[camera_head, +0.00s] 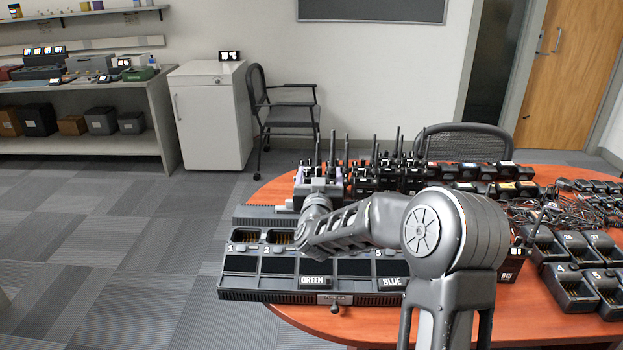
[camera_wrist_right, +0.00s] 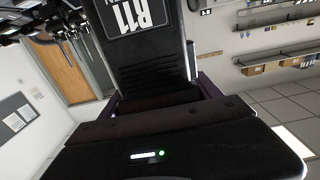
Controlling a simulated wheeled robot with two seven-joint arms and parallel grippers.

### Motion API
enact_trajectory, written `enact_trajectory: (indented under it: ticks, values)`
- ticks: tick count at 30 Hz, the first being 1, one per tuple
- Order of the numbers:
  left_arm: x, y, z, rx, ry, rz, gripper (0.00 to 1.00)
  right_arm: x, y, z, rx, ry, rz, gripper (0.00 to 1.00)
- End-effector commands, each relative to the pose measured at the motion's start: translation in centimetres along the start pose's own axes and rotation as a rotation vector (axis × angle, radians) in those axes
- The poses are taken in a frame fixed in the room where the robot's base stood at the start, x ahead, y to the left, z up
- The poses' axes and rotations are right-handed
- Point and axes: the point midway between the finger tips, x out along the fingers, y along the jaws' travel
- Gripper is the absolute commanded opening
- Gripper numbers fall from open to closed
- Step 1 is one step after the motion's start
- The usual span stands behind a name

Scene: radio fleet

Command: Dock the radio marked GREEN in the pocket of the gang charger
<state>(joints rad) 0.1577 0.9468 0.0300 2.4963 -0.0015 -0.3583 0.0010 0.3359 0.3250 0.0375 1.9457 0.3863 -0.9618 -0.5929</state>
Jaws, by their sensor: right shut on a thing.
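The gang charger (camera_head: 240,290) lies along the near left edge of the round table. Its pockets 1 (camera_head: 245,236) and 2 (camera_head: 280,237) look empty. A GREEN plate (camera_head: 314,282) and a BLUE plate (camera_head: 392,283) sit on its front. My right arm hides several middle pockets. My right gripper (camera_head: 320,178) is beyond the charger, among dark radios. In the right wrist view it is shut on a black radio (camera_wrist_right: 145,65) labelled R11. No GREEN mark is readable on that radio. My left gripper is not in view.
Several radios with upright antennas (camera_head: 410,175) crowd the table behind the charger. Single charging cups (camera_head: 572,285) and tangled cables (camera_head: 545,215) fill the right side. A chair (camera_head: 460,140) stands behind the table. The floor left of the table is clear.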

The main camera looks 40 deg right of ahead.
Motion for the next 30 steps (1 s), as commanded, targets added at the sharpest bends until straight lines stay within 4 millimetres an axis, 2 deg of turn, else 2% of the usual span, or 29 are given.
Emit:
enact_trajectory:
  ticks: [11,30]
  values:
    - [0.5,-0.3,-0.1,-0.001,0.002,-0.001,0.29,-0.1,-0.2,0.0,0.001,0.003,-0.004,0.09]
    - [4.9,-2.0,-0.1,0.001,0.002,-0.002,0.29,-0.1,-0.2,5.2,0.0,0.003,-0.005,0.09]
